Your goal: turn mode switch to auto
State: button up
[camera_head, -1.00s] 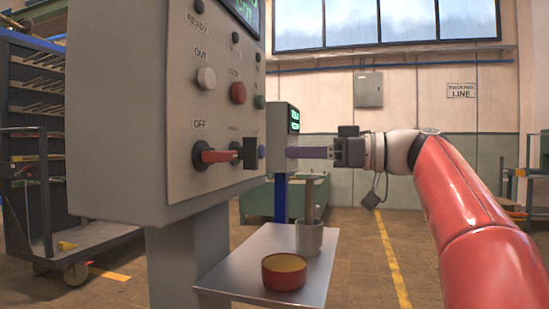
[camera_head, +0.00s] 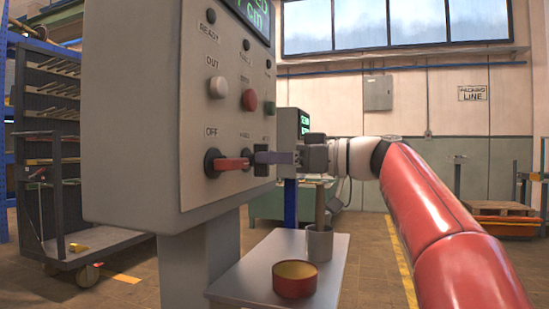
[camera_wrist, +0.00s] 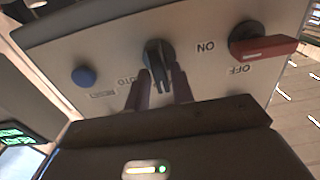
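The mode switch is a black knob (camera_wrist: 158,55) on the grey panel (camera_wrist: 205,75), between a blue button and a red-handled switch in the wrist view. Its lettering is partly hidden; "UTO" seems to show beside it. In the head view the knob (camera_head: 262,169) is partly covered by my gripper (camera_head: 262,158), which reaches in from the right. In the wrist view my gripper (camera_wrist: 161,85) has its two fingers apart, one on each side of the knob's handle. A gap seems to show; I cannot tell whether they touch it.
A red-handled rotary switch (camera_head: 232,164) sits close left of my gripper; its handle (camera_wrist: 265,49) points sideways. A blue button (camera_wrist: 84,76) is on the other side. White (camera_head: 217,87) and red (camera_head: 249,99) buttons are above. A shelf (camera_head: 245,277) below holds a red bowl (camera_head: 294,281) and a grey cup (camera_head: 319,243).

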grip_shut()
jog(key=shift+m, duration=0.3)
jog(key=m+p, duration=0.1)
jog(key=m, duration=0.2)
jog(key=m+p, duration=0.2)
jog(key=m, duration=0.2)
jog(key=m+p, duration=0.1)
jog(key=m, duration=0.3)
jog(key=shift+w+d+f, duration=0.1)
jog(key=shift+w, duration=0.15)
jog(key=shift+m+p, duration=0.3)
jog(key=shift+o, duration=1.7)
grip_release()
